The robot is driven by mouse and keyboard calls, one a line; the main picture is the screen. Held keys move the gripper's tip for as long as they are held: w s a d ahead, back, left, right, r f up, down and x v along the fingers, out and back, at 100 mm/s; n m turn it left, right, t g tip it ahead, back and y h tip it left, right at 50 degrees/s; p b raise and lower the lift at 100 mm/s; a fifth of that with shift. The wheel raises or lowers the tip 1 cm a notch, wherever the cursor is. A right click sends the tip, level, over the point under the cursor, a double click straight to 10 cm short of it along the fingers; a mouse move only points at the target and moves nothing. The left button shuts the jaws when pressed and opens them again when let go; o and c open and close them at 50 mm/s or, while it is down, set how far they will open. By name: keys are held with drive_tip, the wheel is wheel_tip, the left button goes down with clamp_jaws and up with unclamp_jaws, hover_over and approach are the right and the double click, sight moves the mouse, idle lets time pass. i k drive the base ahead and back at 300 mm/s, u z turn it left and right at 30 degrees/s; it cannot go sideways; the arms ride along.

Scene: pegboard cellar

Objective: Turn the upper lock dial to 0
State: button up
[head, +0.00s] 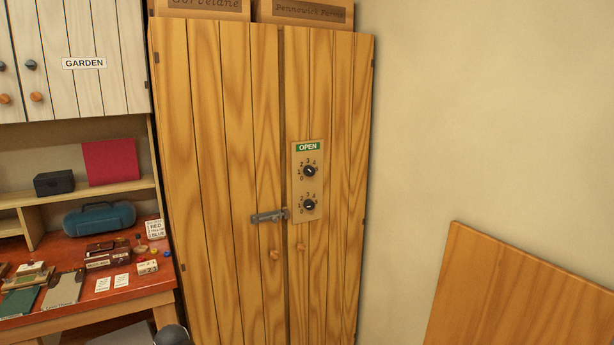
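The upper lock dial (310,171) is a small black knob on a wooden lock plate (298,222) on the right door of a tall plank cupboard (205,130). Numbers 0 to 4 run around it from lower left to upper right. Its pointer is too small to read surely. The lower lock dial (310,205) is a similar black knob straight below, with the same kind of scale. A green sign (307,147) reading OPEN is at the top of the plate. My gripper is not in view.
A cluttered red-topped workbench (90,310) stands at left. A wooden panel (525,295) rises at lower right. A dark rounded object (172,336) shows at the bottom edge.

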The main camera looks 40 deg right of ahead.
sight(308, 171)
drive_tip(key=u, duration=0.35)
drive_tip(key=k, duration=0.6)
drive_tip(key=z, duration=1.45)
drive_tip(key=i, duration=0.75)
